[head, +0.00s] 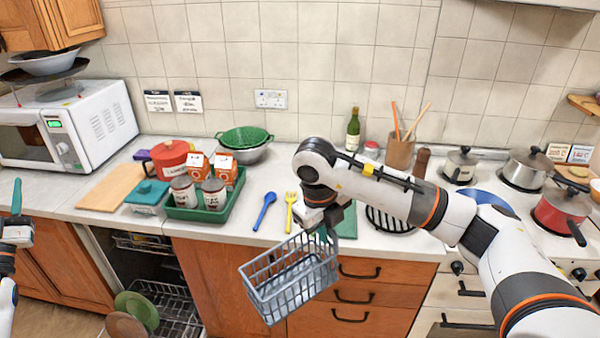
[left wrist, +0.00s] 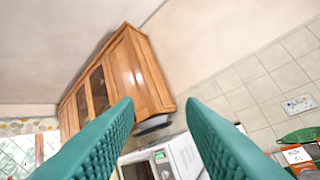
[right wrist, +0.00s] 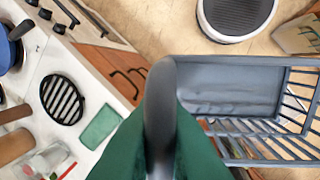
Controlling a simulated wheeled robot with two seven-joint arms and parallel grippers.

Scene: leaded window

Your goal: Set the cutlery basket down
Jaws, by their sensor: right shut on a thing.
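The cutlery basket (head: 285,302) is a blue-grey open lattice box. It hangs in the air, tilted, in front of the counter's front edge and the wooden drawers. My right gripper (head: 326,230) is shut on it at its upper side. In the right wrist view, the green fingers (right wrist: 165,115) close on a grey bar, and the basket (right wrist: 225,85) extends to the right, with no cutlery visible inside. My left gripper (head: 16,198) is at the far left edge, away from the basket. In the left wrist view its teal fingers (left wrist: 158,115) are apart and empty.
The counter (head: 245,228) holds a green tray (head: 188,214) with cartons and cans, a blue spoon (head: 264,211), a yellow fork (head: 290,208), a green cloth (head: 348,222) and a black trivet (head: 389,220). Below left, the open dishwasher (head: 165,290) holds plates. Pots stand on the stove at right.

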